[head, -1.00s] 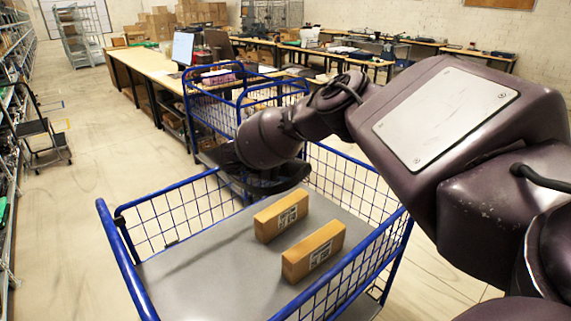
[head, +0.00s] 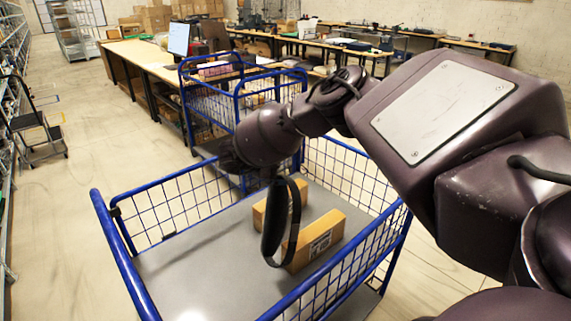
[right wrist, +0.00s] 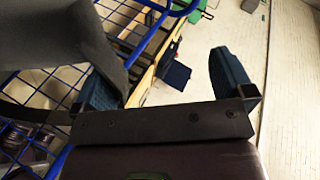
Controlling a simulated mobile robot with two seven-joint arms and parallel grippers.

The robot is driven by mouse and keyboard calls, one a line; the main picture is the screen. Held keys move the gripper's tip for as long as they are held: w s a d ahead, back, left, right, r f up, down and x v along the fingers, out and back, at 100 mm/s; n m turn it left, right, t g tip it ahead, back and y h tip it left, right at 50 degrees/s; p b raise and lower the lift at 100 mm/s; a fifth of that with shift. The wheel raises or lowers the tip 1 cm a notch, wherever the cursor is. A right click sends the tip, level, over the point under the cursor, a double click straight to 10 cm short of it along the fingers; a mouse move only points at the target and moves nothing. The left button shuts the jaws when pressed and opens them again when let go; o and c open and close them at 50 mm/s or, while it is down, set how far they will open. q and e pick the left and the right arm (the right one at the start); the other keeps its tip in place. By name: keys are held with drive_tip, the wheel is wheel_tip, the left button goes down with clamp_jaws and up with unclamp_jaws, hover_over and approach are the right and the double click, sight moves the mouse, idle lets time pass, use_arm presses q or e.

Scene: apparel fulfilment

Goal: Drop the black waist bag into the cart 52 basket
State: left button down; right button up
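The black waist bag (head: 273,221) hangs upright, strap looped down, below my right gripper and over the near blue cart basket (head: 205,277). It overlaps the brown boxes in the head view; whether it touches them or the floor I cannot tell. In the right wrist view the dark bag (right wrist: 62,45) lies against the left finger, outside the gap. My right gripper (right wrist: 168,75) has its fingers wide apart with nothing between them. Whether the strap is caught on a finger is unclear. No number 52 is readable. My left gripper is not in view.
Two brown boxes (head: 318,240) stand on the basket's grey floor. A second blue cart (head: 215,100) stands just behind, near a long workbench (head: 150,58). A step ladder (head: 35,130) and shelving are at the left. Floor between is clear.

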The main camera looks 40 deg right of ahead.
idle(0.6)
drive_tip(key=v, duration=1)
drive_tip(key=shift+a+r, duration=0.25)
drive_tip(key=shift+a, duration=0.1)
